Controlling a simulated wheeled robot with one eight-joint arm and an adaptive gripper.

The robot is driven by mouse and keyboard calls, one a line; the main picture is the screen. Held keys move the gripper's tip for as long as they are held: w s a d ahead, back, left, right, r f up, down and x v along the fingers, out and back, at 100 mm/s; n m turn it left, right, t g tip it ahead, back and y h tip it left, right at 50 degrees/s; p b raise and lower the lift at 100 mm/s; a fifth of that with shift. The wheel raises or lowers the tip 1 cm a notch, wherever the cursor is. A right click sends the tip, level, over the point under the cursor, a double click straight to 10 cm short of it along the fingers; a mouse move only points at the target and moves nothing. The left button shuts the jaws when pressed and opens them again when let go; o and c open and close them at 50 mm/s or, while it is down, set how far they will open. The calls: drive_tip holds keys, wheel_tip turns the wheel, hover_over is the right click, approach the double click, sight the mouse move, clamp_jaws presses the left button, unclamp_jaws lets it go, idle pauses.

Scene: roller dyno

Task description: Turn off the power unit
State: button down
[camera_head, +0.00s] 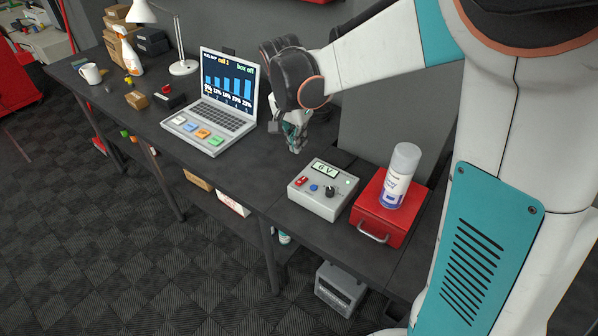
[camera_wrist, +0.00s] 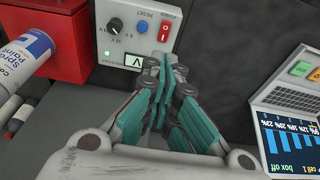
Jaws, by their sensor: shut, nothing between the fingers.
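The power unit (camera_head: 311,203) is a light grey box on the dark bench, with a display reading 6 V, a red switch (camera_head: 301,181), a blue button and a black knob. A small green light (camera_head: 347,182) on it is lit. In the wrist view the power unit (camera_wrist: 121,24) shows at the top, with its red switch (camera_wrist: 164,32) under the label POWER. My gripper (camera_head: 295,149) is shut and empty, pointing down behind the unit, apart from it. In the wrist view my gripper (camera_wrist: 164,68) hides part of the display and the unit's near edge.
A red box (camera_head: 371,215) with a spray paint can (camera_head: 400,176) on top stands right of the unit. An open laptop (camera_head: 214,110) is on the left. A grey panel (camera_head: 385,130) rises behind. Bare bench lies between laptop and unit.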

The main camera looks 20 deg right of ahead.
drive_tip(key=b, duration=0.3)
hover_over(302, 182)
drive_tip(key=x, duration=0.4)
drive_tip(key=s+a+x, duration=0.1)
drive_tip(key=x, duration=0.3)
drive_tip(key=a+x, duration=0.1)
drive_tip(key=x, duration=0.3)
drive_tip(key=shift+s+a+f, duration=0.25)
drive_tip(key=shift+s+f, duration=0.05)
drive_tip(key=shift+f, duration=0.1)
drive_tip(key=shift+s+a+f, duration=0.1)
drive_tip(key=shift+f, duration=0.5)
